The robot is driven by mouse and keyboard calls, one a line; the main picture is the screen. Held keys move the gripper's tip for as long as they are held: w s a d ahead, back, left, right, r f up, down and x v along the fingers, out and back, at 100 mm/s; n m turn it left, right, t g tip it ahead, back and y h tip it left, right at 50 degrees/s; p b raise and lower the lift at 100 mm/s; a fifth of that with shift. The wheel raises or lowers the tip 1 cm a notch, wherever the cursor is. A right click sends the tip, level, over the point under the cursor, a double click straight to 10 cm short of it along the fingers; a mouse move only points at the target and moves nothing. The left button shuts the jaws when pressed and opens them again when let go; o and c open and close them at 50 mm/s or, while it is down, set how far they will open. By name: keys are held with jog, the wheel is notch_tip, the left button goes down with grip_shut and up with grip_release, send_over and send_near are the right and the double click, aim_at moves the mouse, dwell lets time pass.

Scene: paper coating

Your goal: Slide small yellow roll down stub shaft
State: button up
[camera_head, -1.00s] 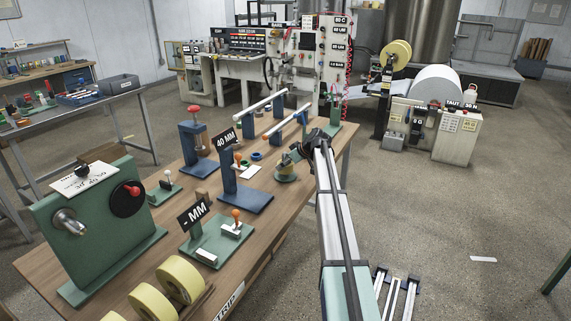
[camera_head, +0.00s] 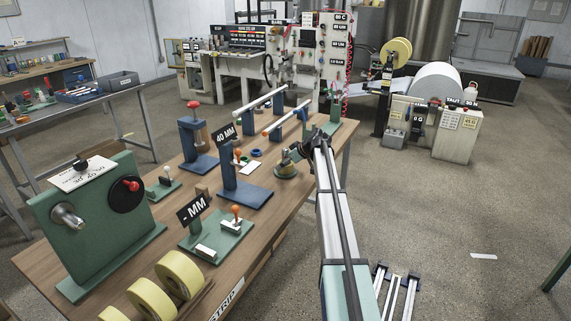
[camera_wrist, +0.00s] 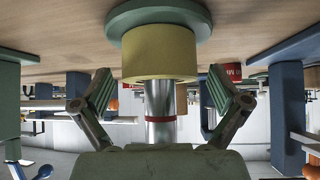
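The small yellow roll (camera_wrist: 158,52) is around the silver stub shaft (camera_wrist: 160,100) in the upside-down wrist view. Its far end appears to meet the round green base (camera_wrist: 195,14), though the exact contact is hard to see. The bare shaft, with a red band, extends from the roll toward my palm. My gripper (camera_wrist: 158,88) is open, with one finger on each side of the shaft and visible gaps. In the head view my gripper (camera_head: 291,155) is above the roll (camera_head: 286,170) and partly covers it; the shaft is hidden there.
The wooden bench (camera_head: 265,235) holds a blue stand with a 40 MM sign (camera_head: 225,136) left of my gripper. A green stand with a - MM sign (camera_head: 193,208) is nearer. Large yellow rolls (camera_head: 180,275) lie at the front. Open floor is to the right.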

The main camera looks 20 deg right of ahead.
jog(key=shift+s, duration=0.1)
jog(key=v, duration=1.2)
dwell(0.4)
